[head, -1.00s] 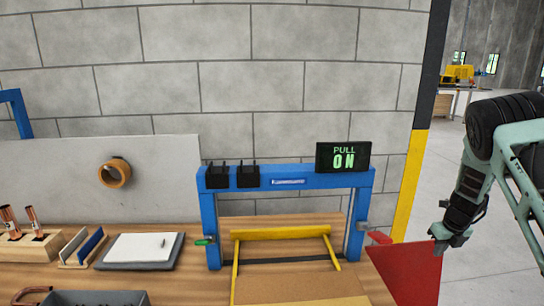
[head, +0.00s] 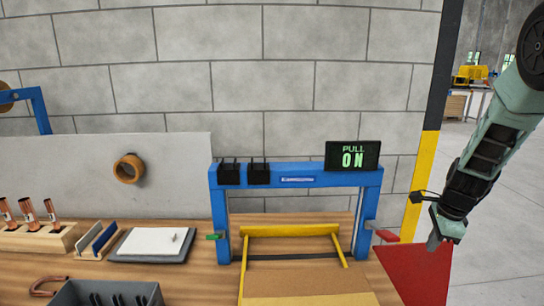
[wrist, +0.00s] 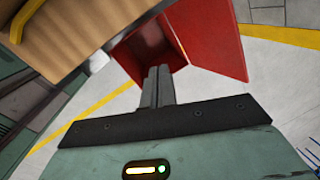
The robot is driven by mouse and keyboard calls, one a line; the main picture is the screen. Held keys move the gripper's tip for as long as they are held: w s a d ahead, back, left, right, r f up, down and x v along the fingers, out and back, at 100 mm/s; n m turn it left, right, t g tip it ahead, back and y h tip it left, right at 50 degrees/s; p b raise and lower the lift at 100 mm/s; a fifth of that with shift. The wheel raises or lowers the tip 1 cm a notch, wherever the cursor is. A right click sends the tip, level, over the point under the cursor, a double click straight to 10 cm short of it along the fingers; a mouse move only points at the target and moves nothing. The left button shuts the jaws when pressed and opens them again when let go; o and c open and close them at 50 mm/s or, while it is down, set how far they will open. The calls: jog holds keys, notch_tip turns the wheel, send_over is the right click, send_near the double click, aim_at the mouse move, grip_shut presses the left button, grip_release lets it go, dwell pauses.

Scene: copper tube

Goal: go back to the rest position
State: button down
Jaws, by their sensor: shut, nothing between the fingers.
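My gripper (head: 434,243) hangs at the right in the head view, in front of the red panel at the bench's right end. In the wrist view its two fingers (wrist: 158,85) are pressed together with nothing between them. Beyond them is an open red box (wrist: 150,48) with a red flap (wrist: 215,40). My gripper appears apart from the bench, over the floor side.
A blue frame (head: 330,180) with a black "PULL ON" sign (head: 353,156) and a yellow bar (head: 290,230) stands on the wooden bench (head: 190,275). Copper tubes (head: 30,213) stand in a wooden block at left. Open floor (head: 480,215) lies at right.

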jog(key=s+a+r+n, duration=0.4)
jog(key=s+a+n, duration=0.45)
jog(key=n, duration=0.35)
jog(key=s+a+r+n, duration=0.4)
jog(key=s+a+n, duration=0.45)
jog(key=n, duration=0.25)
jog(key=s+a+n+g+b, duration=0.2)
jog(key=s+a+n, duration=0.5)
jog(key=s+a, duration=0.6)
jog(key=a+b, duration=0.1)
jog(key=a, duration=0.1)
jog(key=shift+a+f, duration=0.35)
jog(key=shift+a, duration=0.05)
jog(key=shift+d, duration=0.1)
